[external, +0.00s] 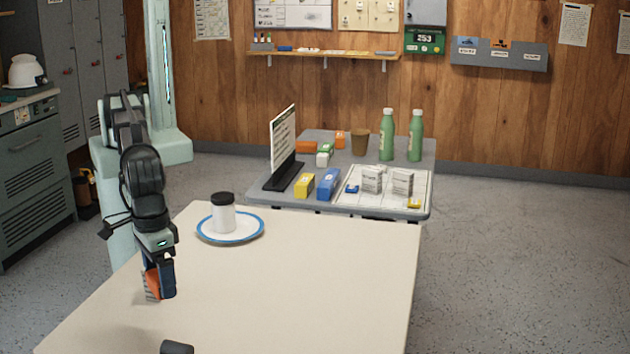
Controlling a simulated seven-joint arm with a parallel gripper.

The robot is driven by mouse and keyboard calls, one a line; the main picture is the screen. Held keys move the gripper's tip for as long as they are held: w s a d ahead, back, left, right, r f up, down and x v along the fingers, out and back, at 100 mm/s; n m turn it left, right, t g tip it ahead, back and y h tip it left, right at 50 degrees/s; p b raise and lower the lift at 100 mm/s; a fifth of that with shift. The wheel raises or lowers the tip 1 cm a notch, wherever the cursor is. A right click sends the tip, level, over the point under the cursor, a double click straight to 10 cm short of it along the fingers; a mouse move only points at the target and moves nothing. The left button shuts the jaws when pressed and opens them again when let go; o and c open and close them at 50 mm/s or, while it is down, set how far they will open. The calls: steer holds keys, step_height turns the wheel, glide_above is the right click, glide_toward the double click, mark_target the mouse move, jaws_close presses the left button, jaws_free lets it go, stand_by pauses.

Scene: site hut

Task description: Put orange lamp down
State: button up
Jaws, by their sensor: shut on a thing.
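My gripper (160,282) is low over the left part of the cream table (320,290), pointing down. It is shut on the orange lamp (152,283), which shows as an orange and grey piece between and beside the dark fingers. The fingers hide much of the lamp. I cannot tell whether its underside touches the tabletop or hangs just above it.
A white jar with a black lid (223,213) stands on a blue-rimmed plate (231,238) at the table's back. A dark round object (176,347) is at the bottom edge. The table's middle and right are clear. A grey table (310,170) with boxes and bottles stands behind.

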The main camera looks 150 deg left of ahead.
mark_target(169, 328)
steer(key=shift+s+a+m, duration=0.15)
steer(key=shift+s+m, duration=0.25)
steer(key=shift+s, duration=0.45)
steer(key=shift+w+f+m, duration=0.1)
steer(key=shift+f+m, duration=0.2)
steer(key=shift+f, duration=4.75)
steer(key=shift+f, duration=0.2)
steer(key=o, duration=0.5)
step_height(169, 328, up, 12)
steer(key=shift+r, duration=0.2)
